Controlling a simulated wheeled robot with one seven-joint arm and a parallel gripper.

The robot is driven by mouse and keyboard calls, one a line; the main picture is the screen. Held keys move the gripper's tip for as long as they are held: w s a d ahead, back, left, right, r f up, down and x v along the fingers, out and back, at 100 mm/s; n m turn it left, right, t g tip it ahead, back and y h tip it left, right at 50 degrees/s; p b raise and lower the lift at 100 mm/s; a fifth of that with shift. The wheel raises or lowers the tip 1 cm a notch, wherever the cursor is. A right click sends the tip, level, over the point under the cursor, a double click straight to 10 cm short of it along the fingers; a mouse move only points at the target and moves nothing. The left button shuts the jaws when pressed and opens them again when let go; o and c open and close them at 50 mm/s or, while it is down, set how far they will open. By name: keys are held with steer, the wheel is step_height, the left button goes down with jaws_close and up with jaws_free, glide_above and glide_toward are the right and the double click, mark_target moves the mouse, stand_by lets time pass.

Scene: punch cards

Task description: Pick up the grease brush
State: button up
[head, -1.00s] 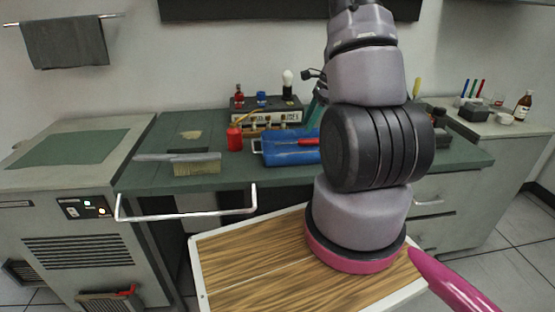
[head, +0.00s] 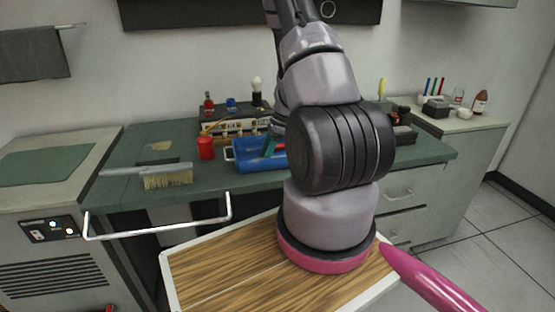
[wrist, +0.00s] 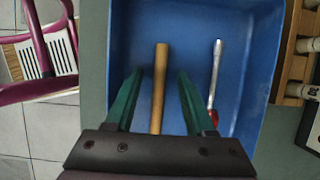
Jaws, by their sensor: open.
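A light wooden handle (wrist: 159,85) lies in the blue tray (head: 237,163), which also fills much of the wrist view (wrist: 265,45). It may be the grease brush, but no bristles show and its near end is hidden behind my gripper. My gripper (wrist: 160,72) is open, with its green fingers on either side of the handle, not visibly touching it. In the head view one green finger (head: 268,145) shows low at the tray. Another brush, with pale bristles (head: 168,181) and a grey handle, lies on the green bench to the left.
A red-handled screwdriver (wrist: 215,85) lies in the tray right of the wooden handle. A red cup (head: 206,148) stands left of the tray, and a device with a bulb (head: 256,86) stands behind. A metal rail (head: 160,232) runs along the bench front.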

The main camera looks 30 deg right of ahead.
steer(key=shift+f, duration=0.1)
stand_by(0.4)
jaws_close()
step_height(320, 180, up, 10)
steer(key=shift+s, duration=0.15)
stand_by(0.3)
